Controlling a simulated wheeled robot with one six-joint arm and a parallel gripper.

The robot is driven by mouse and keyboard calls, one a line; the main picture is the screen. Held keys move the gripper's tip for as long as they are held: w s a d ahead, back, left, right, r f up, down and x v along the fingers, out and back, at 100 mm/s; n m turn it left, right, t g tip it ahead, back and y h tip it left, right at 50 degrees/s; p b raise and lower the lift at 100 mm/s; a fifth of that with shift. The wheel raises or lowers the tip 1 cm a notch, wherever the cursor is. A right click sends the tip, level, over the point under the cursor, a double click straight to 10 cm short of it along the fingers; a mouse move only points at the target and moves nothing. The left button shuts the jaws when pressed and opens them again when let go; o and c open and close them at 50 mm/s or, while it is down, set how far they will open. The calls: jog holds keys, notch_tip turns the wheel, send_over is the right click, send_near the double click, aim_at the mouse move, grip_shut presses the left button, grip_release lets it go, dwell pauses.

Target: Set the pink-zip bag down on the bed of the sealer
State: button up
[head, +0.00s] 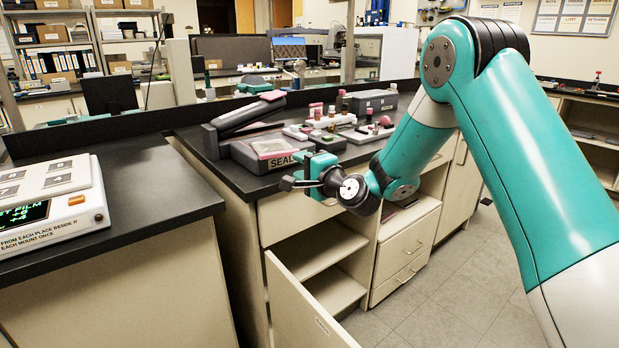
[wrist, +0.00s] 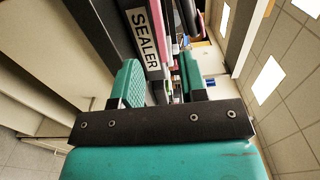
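The sealer (head: 244,158) stands at the near edge of the dark bench, its grey lid (head: 245,116) raised. Its SEALER label also shows in the wrist view (wrist: 145,40). A flat, pale piece with pink edging (head: 273,147) lies on the sealer's bed; it looks like the pink-zip bag, but I cannot be sure. My gripper (head: 297,172) is just in front of the sealer, beyond the bench edge. In the wrist view its two teal fingers (wrist: 163,82) stand apart, with only background visible between them. I see nothing held.
Right of the sealer are a white tray (head: 345,133) with small bottles and pink-topped pieces, and a grey case (head: 371,102). A cabinet door (head: 300,310) hangs open below. A white device with a green display (head: 50,200) stands on the left bench.

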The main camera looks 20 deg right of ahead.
jog(key=s+a+r+n+g+y+b, duration=0.1)
jog(key=s+a+r+n+g+y, duration=0.1)
jog(key=s+a+n+g, duration=0.55)
jog(key=s+a+r+n+g+y, duration=0.15)
jog(key=s+a+n, duration=0.3)
jog(key=s, duration=0.65)
jog(key=s+d+f+n+g+h, duration=0.1)
jog(key=s+n+g+h, duration=0.1)
jog(key=s, duration=0.8)
jog(key=s+d+f+n+g+h, duration=0.1)
jog(key=s+d+n+g+h, duration=0.1)
jog(key=s+n+g, duration=0.3)
jog(key=s+n, duration=0.1)
jog(key=s, duration=0.3)
jog(key=shift+s+n, duration=0.3)
jog(key=shift+s, duration=0.05)
jog(key=s, duration=0.1)
jog(key=s+d+g+h, duration=0.1)
jog(key=shift+s+d+f+n, duration=0.1)
jog(key=shift+s+d+n, duration=0.2)
jog(key=shift+s+n, duration=0.1)
jog(key=c, duration=0.5)
jog(key=shift+s, duration=0.1)
grip_shut()
